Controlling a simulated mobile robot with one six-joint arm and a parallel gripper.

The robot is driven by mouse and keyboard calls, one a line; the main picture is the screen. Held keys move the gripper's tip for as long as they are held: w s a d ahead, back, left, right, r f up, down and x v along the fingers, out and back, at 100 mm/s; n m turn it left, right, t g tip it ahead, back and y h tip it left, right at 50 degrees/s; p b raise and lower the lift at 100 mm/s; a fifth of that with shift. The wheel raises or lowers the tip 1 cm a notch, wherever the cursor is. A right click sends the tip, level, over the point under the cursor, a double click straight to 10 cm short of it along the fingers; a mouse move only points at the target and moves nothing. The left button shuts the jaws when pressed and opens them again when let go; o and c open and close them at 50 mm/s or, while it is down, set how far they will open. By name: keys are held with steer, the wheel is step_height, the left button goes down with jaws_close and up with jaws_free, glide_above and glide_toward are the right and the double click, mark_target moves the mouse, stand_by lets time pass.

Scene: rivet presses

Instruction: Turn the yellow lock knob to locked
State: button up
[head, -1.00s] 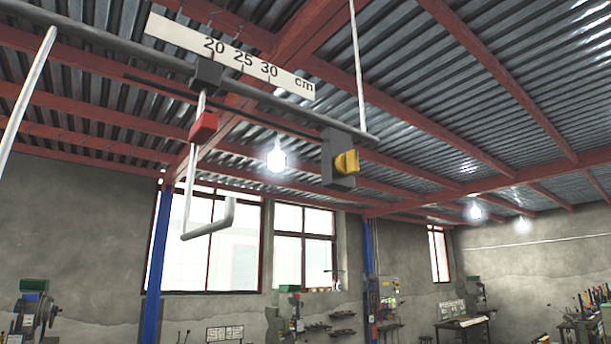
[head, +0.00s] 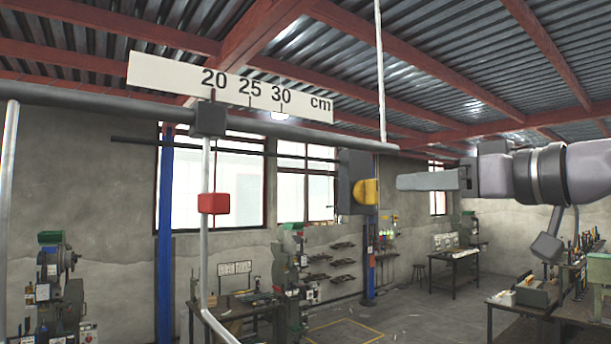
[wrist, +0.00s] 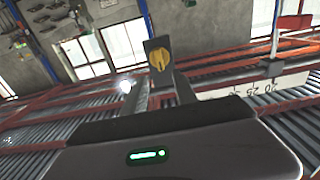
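The yellow lock knob (head: 366,192) sits on a dark grey block (head: 350,165) near the right end of a grey horizontal bar (head: 330,138). The knob also shows in the wrist view (wrist: 160,60), with a raised grip ridge running roughly up and down the picture. My gripper (head: 400,182) is just right of the knob in the head view, pointing left at it, with a small gap. In the wrist view its two fingers (wrist: 158,92) are apart, with the knob beyond and between them. The gripper is open and empty. No lock marking is readable.
A white scale (head: 180,75) marked 20, 25, 30 cm stands above the bar. A dark slider (head: 210,118) sits under the 20 mark, with a rod and red block (head: 213,203) hanging below. A thin vertical rod (head: 380,70) rises near the bar's right end.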

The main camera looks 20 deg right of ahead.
mark_target(377, 185)
steer(key=p+x, duration=0.1)
steer(key=x, duration=0.6)
steer(key=shift+w+a+p, duration=0.15)
steer(key=shift+w+p, duration=0.1)
steer(key=shift+p, duration=0.1)
steer(key=shift+s, duration=0.1)
jaws_close()
